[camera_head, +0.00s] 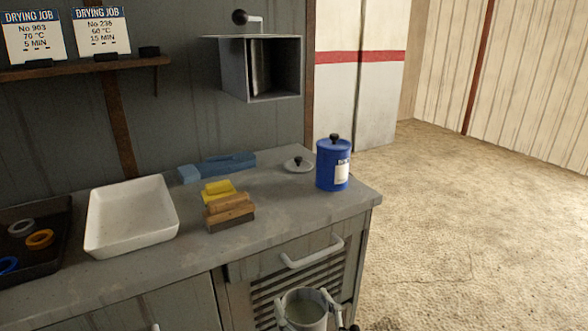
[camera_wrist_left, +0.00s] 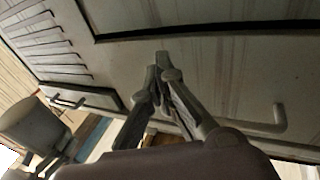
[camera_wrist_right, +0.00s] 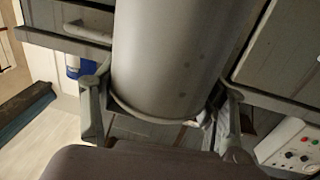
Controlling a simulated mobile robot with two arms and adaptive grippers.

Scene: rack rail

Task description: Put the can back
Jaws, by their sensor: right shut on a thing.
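A grey open-topped can (camera_head: 303,312) is low in front of the cabinet in the head view, with murky greenish contents in it. My right gripper (camera_head: 307,300) is shut around its sides and holds it off the counter. In the right wrist view the can (camera_wrist_right: 180,55) fills the space between the fingers of the right gripper (camera_wrist_right: 162,105). The can (camera_wrist_left: 30,125) also shows at the left of the left wrist view. My left gripper (camera_wrist_left: 160,70) has its fingertips together with nothing visible between them; the head view does not show it.
On the counter (camera_head: 290,205) are a lidded blue canister (camera_head: 330,172), a small round lid (camera_head: 299,165), a brush (camera_head: 229,214), a yellow block (camera_head: 217,189), a blue item (camera_head: 225,163) and a white tray (camera_head: 130,222). A grey box (camera_head: 272,68) hangs on the wall. A drawer handle (camera_head: 312,254) juts out above the can.

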